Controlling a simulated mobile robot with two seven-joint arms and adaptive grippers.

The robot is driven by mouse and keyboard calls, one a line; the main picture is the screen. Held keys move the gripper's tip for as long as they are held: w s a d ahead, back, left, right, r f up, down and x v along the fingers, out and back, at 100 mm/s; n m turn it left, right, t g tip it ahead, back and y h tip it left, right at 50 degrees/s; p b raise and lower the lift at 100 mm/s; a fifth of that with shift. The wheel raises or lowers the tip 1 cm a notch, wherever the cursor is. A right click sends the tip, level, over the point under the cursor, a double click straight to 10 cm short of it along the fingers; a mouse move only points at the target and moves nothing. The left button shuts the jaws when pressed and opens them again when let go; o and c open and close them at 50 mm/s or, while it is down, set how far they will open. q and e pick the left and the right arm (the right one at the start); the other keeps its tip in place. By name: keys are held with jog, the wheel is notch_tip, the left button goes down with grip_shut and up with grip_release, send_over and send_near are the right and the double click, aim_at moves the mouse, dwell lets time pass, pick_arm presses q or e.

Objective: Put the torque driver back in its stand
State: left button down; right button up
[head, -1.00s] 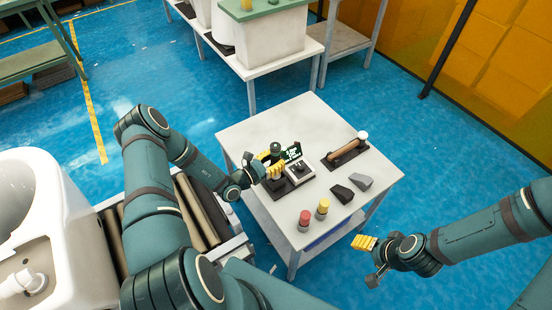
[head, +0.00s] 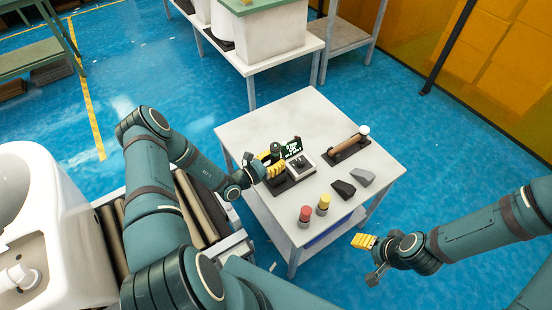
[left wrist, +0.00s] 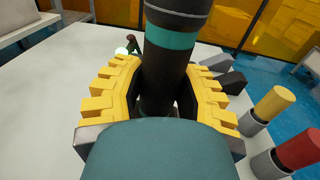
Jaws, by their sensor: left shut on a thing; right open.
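The torque driver (left wrist: 172,50) is a dark cylinder with a teal band in the left wrist view. Its green and black top (head: 275,148) shows above my gripper in the head view, and it looks roughly upright. My left gripper (head: 271,167) is shut around its body with yellow fingers, which also show in the left wrist view (left wrist: 168,95). The stand (head: 290,183) is a dark base with a grey box and a small black display, just beside and under the gripper. The driver's lower end is hidden, so I cannot tell whether it sits in the stand. My right gripper (head: 364,242) is open and empty, off the table's front right edge.
The white table (head: 250,130) also holds a mallet (head: 350,144) on a dark rest, dark (head: 343,189) and light grey (head: 362,178) wedges, and red-topped (head: 305,216) and yellow-topped (head: 323,205) cylinders near the front. A white toilet (head: 28,220) stands at left. The table's back left is clear.

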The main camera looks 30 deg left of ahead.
pick_arm(q)
jog(key=shift+r, duration=0.1)
jog(key=c, duration=0.6)
grip_release()
jog(key=v, duration=1.2)
